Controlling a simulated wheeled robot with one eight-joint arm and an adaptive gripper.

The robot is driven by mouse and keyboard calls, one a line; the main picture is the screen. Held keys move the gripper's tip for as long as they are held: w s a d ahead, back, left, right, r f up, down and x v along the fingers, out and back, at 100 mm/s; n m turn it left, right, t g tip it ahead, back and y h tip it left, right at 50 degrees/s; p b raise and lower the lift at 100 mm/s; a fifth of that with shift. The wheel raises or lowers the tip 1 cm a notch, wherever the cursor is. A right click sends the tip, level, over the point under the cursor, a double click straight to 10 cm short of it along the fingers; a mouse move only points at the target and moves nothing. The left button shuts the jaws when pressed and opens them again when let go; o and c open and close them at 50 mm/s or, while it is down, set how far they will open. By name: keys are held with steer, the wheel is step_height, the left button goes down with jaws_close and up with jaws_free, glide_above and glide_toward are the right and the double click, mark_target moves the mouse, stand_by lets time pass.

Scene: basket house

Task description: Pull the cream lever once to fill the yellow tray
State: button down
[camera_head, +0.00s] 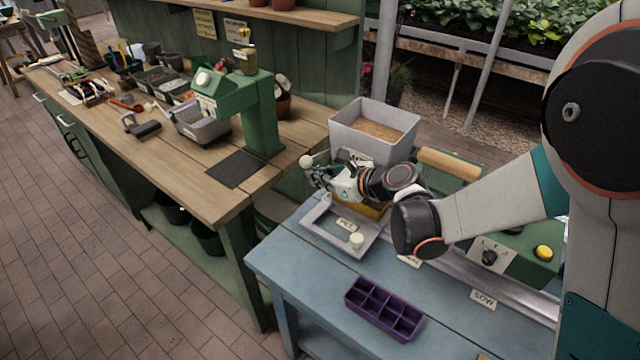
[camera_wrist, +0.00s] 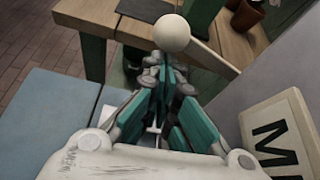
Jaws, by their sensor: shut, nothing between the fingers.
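The cream lever's round knob (camera_head: 306,161) sits at the left side of a grey hopper (camera_head: 374,128) holding brown material. In the wrist view the knob (camera_wrist: 172,32) shows just beyond my fingertips, with its thin rod running down to the right. My gripper (camera_head: 319,178) is shut and empty, its green fingers (camera_wrist: 165,80) together just below the knob; whether they touch it I cannot tell. The yellow tray (camera_head: 375,210) shows only partly, beneath my gripper and wrist under the hopper. Its inside is hidden.
A grey frame (camera_head: 318,232) with a small cream knob lies on the blue table (camera_head: 290,262). A purple celled tray (camera_head: 384,308) is at the front. A green control box (camera_head: 530,250) stands at right. The wooden bench (camera_head: 225,208) with a green press is left.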

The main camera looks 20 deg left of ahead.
stand_by(0.3)
steer(key=shift+w+r+p, duration=0.1)
steer(key=shift+r+p, duration=0.35)
steer(key=shift+r, duration=0.4)
step_height(320, 180, down, 4)
steer(key=b, duration=0.4)
steer(key=p+v, duration=0.4)
steer(key=v, duration=0.6)
steer(key=shift+w+d, duration=0.15)
steer(key=shift+d, duration=0.15)
